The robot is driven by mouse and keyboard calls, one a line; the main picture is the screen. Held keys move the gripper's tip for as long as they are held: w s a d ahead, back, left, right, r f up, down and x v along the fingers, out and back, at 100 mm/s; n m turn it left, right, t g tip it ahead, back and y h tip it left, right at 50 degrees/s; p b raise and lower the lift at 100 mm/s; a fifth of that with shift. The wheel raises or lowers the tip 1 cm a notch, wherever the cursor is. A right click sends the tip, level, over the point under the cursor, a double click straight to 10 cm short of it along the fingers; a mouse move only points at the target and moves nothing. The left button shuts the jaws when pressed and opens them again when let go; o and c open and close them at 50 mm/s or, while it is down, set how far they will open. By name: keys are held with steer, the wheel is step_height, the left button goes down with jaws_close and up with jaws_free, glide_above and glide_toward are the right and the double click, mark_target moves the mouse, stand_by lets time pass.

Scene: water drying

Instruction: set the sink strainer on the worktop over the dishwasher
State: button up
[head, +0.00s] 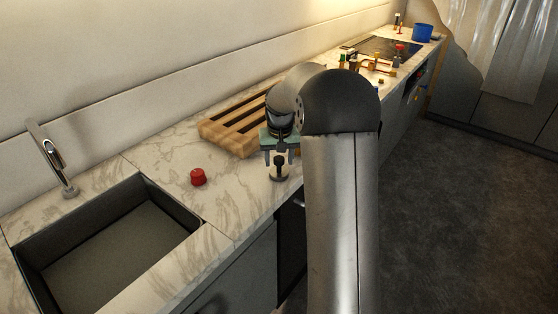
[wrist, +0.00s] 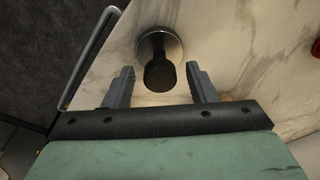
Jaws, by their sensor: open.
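The sink strainer (head: 279,175) has a round metal disc and a dark upright knob. It appears to stand on the marble worktop (head: 237,205) near the front edge, above the dark dishwasher front (head: 291,245). In the wrist view the strainer (wrist: 158,75) shows its knob between the fingertips, with the disc just beyond. My gripper (head: 280,157) is open right above the strainer, and it also shows in the wrist view (wrist: 160,71). A gap shows on both sides of the knob, with no finger touching it.
A wooden slatted rack (head: 233,122) stands close behind my gripper. A red knob-like object (head: 198,177) sits on the worktop to the left, by the sink (head: 110,245) and tap (head: 53,160). A bar handle (wrist: 88,58) runs along the front edge.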

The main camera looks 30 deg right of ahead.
mark_target(280, 176)
step_height(280, 176, up, 11)
steer(key=s, duration=0.2)
steer(key=s+a+f+n, duration=0.2)
steer(key=s+a+f, duration=0.1)
steer(key=s+a, duration=1.15)
steer(key=s+a+f+n, duration=0.1)
steer(key=s+a+f, duration=0.1)
steer(key=s, duration=0.6)
steer(key=s+a+f+n+g, duration=0.1)
steer(key=s+f, duration=0.4)
steer(key=s, duration=0.3)
steer(key=shift+a+y+b, duration=0.3)
steer(key=shift+a, duration=0.05)
steer(key=shift+s+f, duration=0.1)
steer(key=shift+s, duration=0.05)
